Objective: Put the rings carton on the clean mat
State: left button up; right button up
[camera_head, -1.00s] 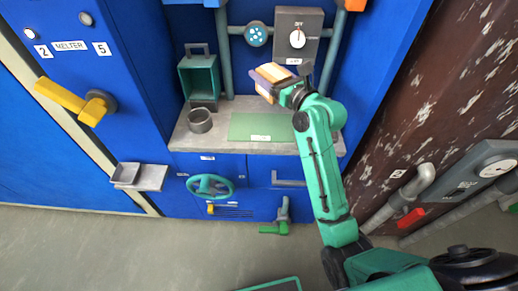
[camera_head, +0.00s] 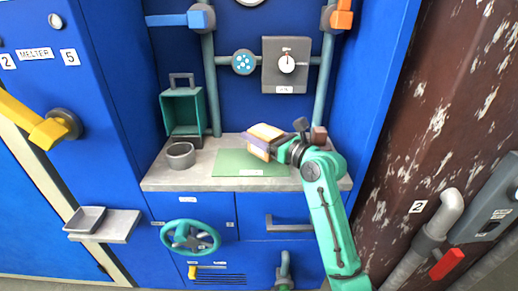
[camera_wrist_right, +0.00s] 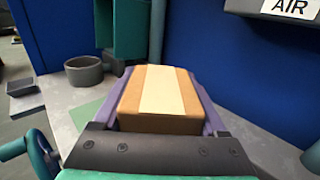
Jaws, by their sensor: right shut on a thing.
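The rings carton (camera_head: 265,135), a brown box with a cream band, is held in my right gripper (camera_head: 262,143). In the right wrist view the carton (camera_wrist_right: 160,95) sits between the two purple fingers (camera_wrist_right: 160,105), which are shut on its sides. The green mat (camera_head: 232,165), with a small white label, lies flat on the grey counter. The carton shows over the mat's back right part in the head view; whether it touches the mat I cannot tell. A corner of the mat (camera_wrist_right: 88,112) shows left of the carton in the wrist view. My left gripper is not in view.
A grey round pot (camera_head: 181,156) stands on the counter left of the mat. Behind it is a green open box (camera_head: 182,110). A small brown block (camera_head: 319,135) is at the counter's right. Pipes and a dial box (camera_head: 285,65) are on the back wall.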

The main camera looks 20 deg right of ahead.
notch_tip(320, 180, down, 3)
jog(key=shift+r+b, duration=0.1)
jog(key=shift+b, duration=0.25)
jog(key=o, duration=1.3)
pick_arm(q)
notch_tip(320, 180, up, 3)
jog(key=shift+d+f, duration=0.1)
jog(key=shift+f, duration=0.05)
pick_arm(e)
jog(key=p+v, duration=0.1)
jog(key=v, duration=1.1)
jog(key=shift+p, duration=0.35)
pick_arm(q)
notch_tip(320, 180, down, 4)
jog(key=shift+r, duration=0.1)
